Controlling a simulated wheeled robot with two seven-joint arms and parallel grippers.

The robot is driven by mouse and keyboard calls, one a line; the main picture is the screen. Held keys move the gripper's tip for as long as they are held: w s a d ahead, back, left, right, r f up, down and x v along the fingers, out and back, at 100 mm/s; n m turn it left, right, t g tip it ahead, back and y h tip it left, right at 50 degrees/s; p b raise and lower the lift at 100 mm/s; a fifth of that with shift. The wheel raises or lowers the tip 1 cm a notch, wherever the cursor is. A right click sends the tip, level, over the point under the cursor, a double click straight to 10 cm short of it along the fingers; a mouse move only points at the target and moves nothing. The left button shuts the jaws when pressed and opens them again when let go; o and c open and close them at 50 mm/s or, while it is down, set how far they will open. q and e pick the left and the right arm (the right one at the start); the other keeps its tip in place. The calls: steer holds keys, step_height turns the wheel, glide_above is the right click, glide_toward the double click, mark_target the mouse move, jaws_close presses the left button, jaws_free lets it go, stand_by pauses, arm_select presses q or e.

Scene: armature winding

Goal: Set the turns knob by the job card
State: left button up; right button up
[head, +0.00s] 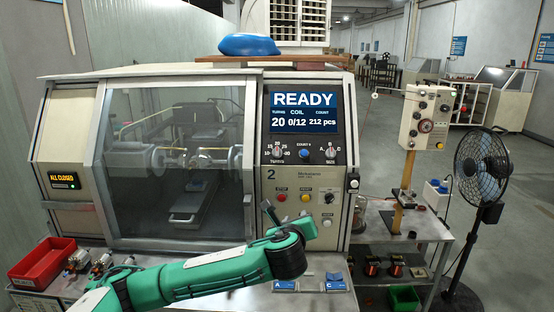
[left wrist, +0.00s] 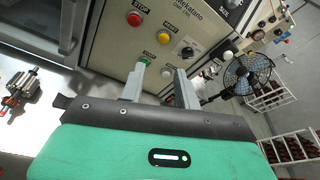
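The turns knob (head: 277,150) is on the machine's control panel under the display, with a numbered scale around it. Its pointer setting is too small to tell for certain. The display (head: 304,112) reads READY, turns 20, coil 0/12, count 212 pcs. My left gripper (head: 287,218) is in front of the lower panel, below and apart from the knob. In the left wrist view its two fingers (left wrist: 160,88) are spread with nothing between them. I cannot make out a job card. My right gripper is not in view.
Right of the turns knob is the size knob (head: 331,151), marked A, B, C. Below are the red stop button (head: 282,198), a yellow button (head: 305,197) and a black selector (head: 328,198). A red bin (head: 42,262) stands at left, a fan (head: 483,170) at right.

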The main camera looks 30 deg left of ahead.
arm_select(q)
steer(key=w+a+r+m+t+y, duration=0.2)
steer(key=w+a+r+m+y, duration=0.1)
steer(key=a+r, duration=0.65)
steer(key=p, duration=0.6)
glide_toward(277, 150)
steer(key=shift+m+g, duration=0.3)
steer(key=x, duration=0.7)
steer(key=shift+w+a+r, duration=0.1)
steer(key=shift+w+r, duration=0.2)
steer(key=shift+r, duration=0.05)
steer(key=shift+w+a+f, duration=0.1)
steer(key=shift+w+a, duration=0.2)
steer(key=shift+w, duration=0.25)
steer(key=c, duration=0.6)
